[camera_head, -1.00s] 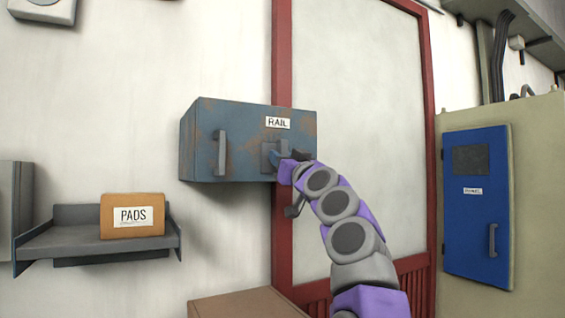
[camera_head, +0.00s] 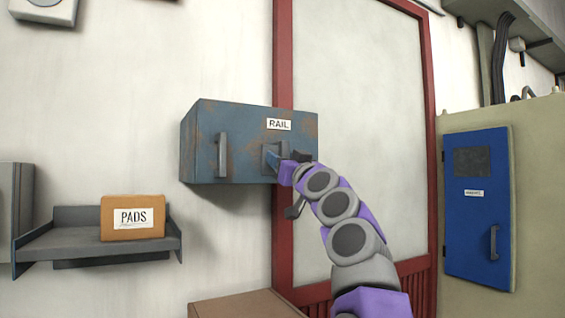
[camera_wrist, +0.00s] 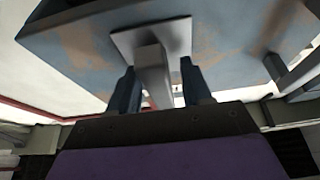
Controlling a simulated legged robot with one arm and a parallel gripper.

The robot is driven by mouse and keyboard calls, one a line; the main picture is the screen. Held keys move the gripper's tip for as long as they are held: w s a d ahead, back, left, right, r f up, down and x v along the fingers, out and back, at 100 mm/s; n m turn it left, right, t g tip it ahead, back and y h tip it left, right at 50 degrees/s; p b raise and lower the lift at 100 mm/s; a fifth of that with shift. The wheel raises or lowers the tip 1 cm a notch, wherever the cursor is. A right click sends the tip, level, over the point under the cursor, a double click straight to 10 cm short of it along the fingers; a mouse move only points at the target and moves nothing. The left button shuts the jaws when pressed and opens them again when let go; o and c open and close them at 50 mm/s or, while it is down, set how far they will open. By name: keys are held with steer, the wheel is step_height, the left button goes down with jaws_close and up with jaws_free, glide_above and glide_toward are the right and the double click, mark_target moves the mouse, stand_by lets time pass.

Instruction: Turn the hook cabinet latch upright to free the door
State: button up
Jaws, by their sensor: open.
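The blue-grey, rust-marked cabinet (camera_head: 240,130) labelled RAIL hangs on the wall in the head view, its door closed. Its grey latch plate (camera_head: 267,152) is on the right part of the door front, partly hidden by my gripper (camera_head: 279,162). In the wrist view the pale square plate (camera_wrist: 125,42) carries a grey latch bar (camera_wrist: 153,72). My gripper (camera_wrist: 159,88) is open, with one dark finger on each side of the bar. Small gaps show between bar and fingers. The bar's far end is hidden behind my gripper's body.
The cabinet's door handle (camera_head: 222,154) is left of the latch. A shelf (camera_head: 60,243) with a PADS box (camera_head: 132,218) is at lower left. A brown box top (camera_head: 245,303) is below. A blue panel door (camera_head: 477,210) is at right.

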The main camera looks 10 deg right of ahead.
steer(key=shift+s+f, duration=0.1)
steer(key=b+v, duration=0.7)
steer(key=v, duration=1)
stand_by(0.6)
